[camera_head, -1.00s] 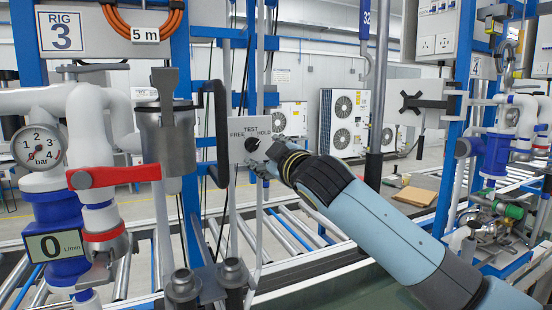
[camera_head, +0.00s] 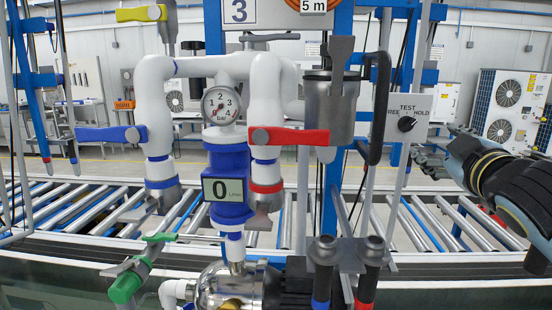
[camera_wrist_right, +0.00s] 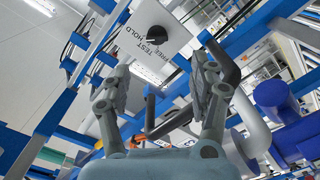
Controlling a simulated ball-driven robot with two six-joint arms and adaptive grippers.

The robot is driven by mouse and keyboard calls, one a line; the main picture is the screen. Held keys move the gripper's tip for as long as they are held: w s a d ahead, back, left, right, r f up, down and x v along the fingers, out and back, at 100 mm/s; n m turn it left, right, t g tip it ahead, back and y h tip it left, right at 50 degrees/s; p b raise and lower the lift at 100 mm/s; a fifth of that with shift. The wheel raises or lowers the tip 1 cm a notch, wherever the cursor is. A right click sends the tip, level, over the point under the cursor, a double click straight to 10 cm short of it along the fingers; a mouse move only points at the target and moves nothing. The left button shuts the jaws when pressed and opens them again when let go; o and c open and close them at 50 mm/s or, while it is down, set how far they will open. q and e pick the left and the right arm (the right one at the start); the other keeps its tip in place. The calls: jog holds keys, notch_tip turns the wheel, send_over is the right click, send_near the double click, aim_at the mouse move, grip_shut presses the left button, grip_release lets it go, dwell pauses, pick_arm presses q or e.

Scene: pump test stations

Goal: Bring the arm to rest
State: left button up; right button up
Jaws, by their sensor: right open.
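My right gripper (camera_head: 430,148) comes in from the right edge in the head view. It is open and empty, to the right of the test switch box (camera_head: 420,104) and a little below its black knob (camera_head: 406,124). In the right wrist view the two fingers of the gripper (camera_wrist_right: 160,80) stand apart with nothing between them. The switch box (camera_wrist_right: 178,28) and its knob (camera_wrist_right: 157,35) lie beyond the fingertips, apart from them. My left gripper is not in view.
The rig 3 pipework stands left of the arm, with a blue-handled valve (camera_head: 112,134), a red-handled valve (camera_head: 290,137), a pressure gauge (camera_head: 221,105) and a flow meter reading 0 (camera_head: 224,189). A black pipe (camera_head: 380,95) stands just left of the switch box. A roller conveyor (camera_head: 440,222) runs behind.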

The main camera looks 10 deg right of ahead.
jog(key=s+a+f+m+g, duration=0.2)
jog(key=s+f+g, duration=0.2)
jog(key=s+f, duration=0.3)
jog(key=s+a+f+m+g, duration=0.2)
jog(key=s+f+g, duration=0.1)
jog(key=s+f, duration=0.4)
jog(key=s+a+f+g+y, duration=0.1)
jog(key=s+a+f+g, duration=0.15)
jog(key=s, duration=0.25)
jog(key=s+a+f+m+g+y, duration=0.1)
jog(key=s+f+g, duration=0.15)
jog(key=s, duration=0.25)
jog(key=s+a+f+g+y, duration=0.1)
jog(key=s+a+f, duration=0.15)
jog(key=s, duration=0.25)
notch_tip(320, 180, down, 38)
jog(key=s+d+g+b, duration=0.2)
jog(key=s+b, duration=0.1)
jog(key=b, duration=0.8)
jog(key=s+f+b, duration=0.4)
jog(key=s+f, duration=0.5)
jog(key=f, duration=0.3)
jog(key=s+d+f+g+b, duration=0.1)
jog(key=s+f+b, duration=0.3)
jog(key=s+f, duration=0.5)
notch_tip(320, 180, down, 4)
jog(key=shift+s+d+r+m+y, duration=0.15)
jog(key=shift+s+d+m+y, duration=0.05)
jog(key=shift+d+m+y, duration=0.1)
